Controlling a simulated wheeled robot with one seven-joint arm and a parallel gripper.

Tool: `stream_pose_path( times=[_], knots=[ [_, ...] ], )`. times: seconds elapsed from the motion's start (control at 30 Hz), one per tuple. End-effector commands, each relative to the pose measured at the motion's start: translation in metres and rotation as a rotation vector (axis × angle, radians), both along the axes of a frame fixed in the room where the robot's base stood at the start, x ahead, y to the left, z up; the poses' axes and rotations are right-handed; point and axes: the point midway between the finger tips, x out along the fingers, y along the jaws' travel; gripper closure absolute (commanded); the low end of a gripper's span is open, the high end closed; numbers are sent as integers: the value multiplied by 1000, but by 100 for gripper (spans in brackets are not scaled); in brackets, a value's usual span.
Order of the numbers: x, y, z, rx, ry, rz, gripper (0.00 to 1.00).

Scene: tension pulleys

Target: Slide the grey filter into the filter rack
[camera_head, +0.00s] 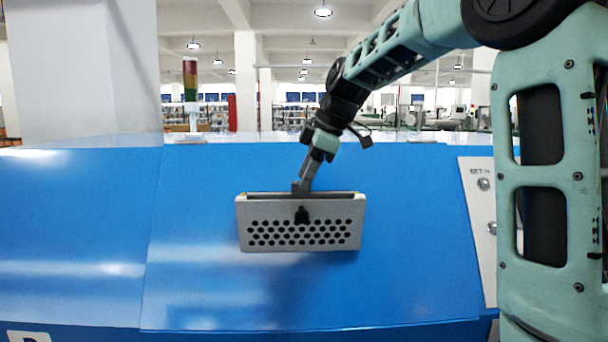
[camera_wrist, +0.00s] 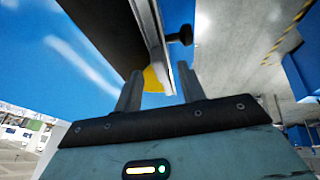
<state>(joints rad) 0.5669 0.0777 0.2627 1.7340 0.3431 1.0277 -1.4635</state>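The grey filter (camera_head: 300,233) is a flat box with a perforated front plate and a black knob. It stands in front of the blue machine panel in the head view, tilted slightly. My gripper (camera_head: 302,188) comes down from above at the middle of its top edge. In the wrist view, the two fingers of my gripper (camera_wrist: 160,92) are apart, with the filter's grey edge (camera_wrist: 150,35) and dark body between them; they appear closed on it. A yellow patch shows between the fingers. I cannot make out a separate filter rack, or whether the filter touches the panel.
The blue machine panel (camera_head: 400,270) fills the lower head view. A white plate with fittings (camera_head: 478,190) is at its right, partly behind my arm. A signal lamp (camera_head: 190,80) stands behind the machine. The panel's left part is clear.

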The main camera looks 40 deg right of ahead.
Motion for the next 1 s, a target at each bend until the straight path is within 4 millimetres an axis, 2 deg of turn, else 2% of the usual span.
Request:
stream_pose_path(
  times=[0.2,0.5,0.63,0.67,1.0],
  knots=[
    [6,4,-14,0,1,1,60],
    [7,4,-16,0,0,1,60],
    [7,4,-16,0,0,1,96],
    [7,4,-15,0,0,1,100],
    [6,4,-12,0,0,1,100]
  ],
)
